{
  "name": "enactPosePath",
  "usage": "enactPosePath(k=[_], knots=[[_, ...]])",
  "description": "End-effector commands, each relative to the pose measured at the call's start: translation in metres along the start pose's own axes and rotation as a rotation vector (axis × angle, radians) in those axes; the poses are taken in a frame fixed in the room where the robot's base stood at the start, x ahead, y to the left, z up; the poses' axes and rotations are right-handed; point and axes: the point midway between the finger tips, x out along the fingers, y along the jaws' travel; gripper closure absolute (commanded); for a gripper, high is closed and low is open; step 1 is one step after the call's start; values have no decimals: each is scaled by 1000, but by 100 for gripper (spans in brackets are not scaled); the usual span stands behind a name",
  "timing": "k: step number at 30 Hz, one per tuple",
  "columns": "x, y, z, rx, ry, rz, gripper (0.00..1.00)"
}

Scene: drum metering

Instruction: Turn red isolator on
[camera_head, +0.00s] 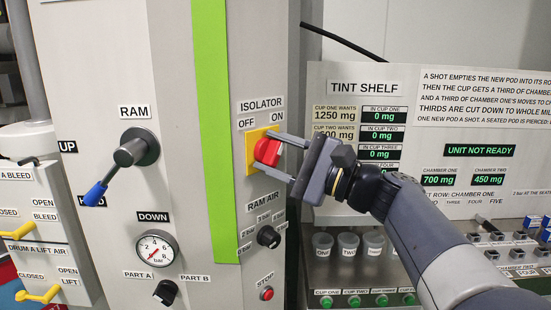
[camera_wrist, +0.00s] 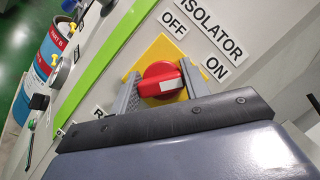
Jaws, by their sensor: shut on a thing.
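The red isolator knob (camera_head: 267,151) sits on a yellow plate (camera_head: 250,154) on the grey cabinet, under the ISOLATOR label with OFF at left and ON at right. My gripper (camera_head: 260,148) reaches in from the right, one finger above and one below the knob, and is shut on it. In the wrist view the knob (camera_wrist: 159,79) lies between the two grey fingers. The finger contact points are partly hidden.
The ram air knob (camera_head: 268,237) and STOP button (camera_head: 266,293) are below the isolator. The ram lever (camera_head: 130,152) and a gauge (camera_head: 156,250) are at left. The tint shelf panel (camera_head: 480,150) and cups (camera_head: 348,243) stand at right, behind my arm.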

Motion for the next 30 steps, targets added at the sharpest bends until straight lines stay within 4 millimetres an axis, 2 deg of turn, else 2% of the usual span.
enactPosePath(k=[12, 30], knots=[[0, 1, -1, 201, 2, -82, 79], [0, 1, -1, 238, 3, -96, 79]])
